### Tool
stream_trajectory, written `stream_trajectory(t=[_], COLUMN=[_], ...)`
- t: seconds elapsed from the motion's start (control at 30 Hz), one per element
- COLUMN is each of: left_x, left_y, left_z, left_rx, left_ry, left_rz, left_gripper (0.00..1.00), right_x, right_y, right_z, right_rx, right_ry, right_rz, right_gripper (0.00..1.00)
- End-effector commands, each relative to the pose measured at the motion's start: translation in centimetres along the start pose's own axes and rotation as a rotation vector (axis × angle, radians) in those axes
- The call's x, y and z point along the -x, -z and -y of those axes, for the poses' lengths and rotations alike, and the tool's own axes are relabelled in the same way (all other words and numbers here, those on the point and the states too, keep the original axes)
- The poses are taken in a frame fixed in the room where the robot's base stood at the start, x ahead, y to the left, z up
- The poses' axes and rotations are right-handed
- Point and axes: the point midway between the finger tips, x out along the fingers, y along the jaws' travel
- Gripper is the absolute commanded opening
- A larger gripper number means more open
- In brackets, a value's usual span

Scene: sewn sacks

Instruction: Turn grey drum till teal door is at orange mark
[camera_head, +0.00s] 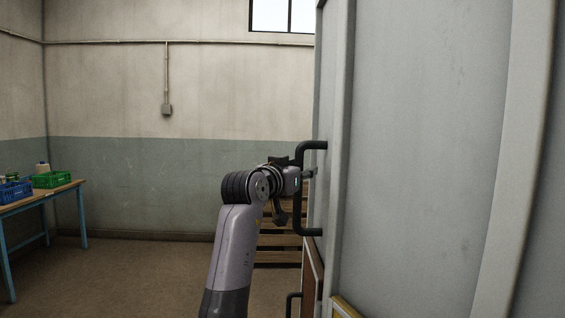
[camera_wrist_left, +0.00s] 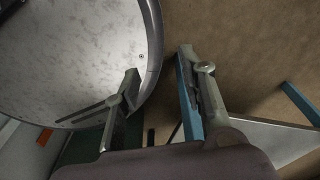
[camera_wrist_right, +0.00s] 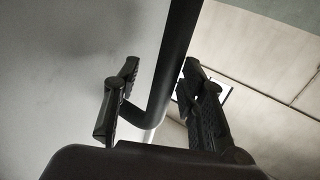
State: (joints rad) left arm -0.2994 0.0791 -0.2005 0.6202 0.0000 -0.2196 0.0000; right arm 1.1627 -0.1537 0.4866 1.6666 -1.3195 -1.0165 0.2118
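A tall grey ribbed surface, which looks like the grey drum (camera_head: 430,150), fills the right of the head view. A black bar handle (camera_head: 298,222) stands on its left edge. My right gripper (camera_head: 306,174) is at this handle. In the right wrist view the handle (camera_wrist_right: 176,55) passes between the open fingers (camera_wrist_right: 160,78), with a gap to the left finger. A small orange patch (camera_wrist_left: 45,139) shows at lower left there. No teal door can be made out.
A blue-legged table (camera_head: 40,196) with a green crate (camera_head: 52,180) and a blue crate (camera_head: 14,192) stands at far left. A slatted wooden stack (camera_head: 278,241) is behind my right arm. Floor between table and arm is clear.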

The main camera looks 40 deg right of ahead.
Motion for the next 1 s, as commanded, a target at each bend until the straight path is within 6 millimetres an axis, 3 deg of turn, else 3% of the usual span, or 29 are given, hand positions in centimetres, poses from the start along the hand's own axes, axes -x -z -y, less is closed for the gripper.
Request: stream_trajectory(t=[0.1, 0.53, 1.0], left_x=[0.4, 0.4, 0.4], left_y=[-0.3, -0.2, -0.1], left_z=[-1.6, -1.4, -1.3], left_rx=[0.076, 0.072, 0.071], left_ry=[0.021, 0.023, 0.023], left_rz=[0.021, 0.018, 0.018], left_gripper=[0.38, 0.38, 0.38], right_x=[0.5, 7.0, 7.9], right_y=[0.0, 0.3, 0.4], right_z=[0.1, -0.3, -0.4], right_rx=[0.001, -0.007, -0.009], right_ry=[0.001, -0.003, -0.005], right_rz=[-0.001, -0.006, -0.008], right_gripper=[0.38, 0.38, 0.38])
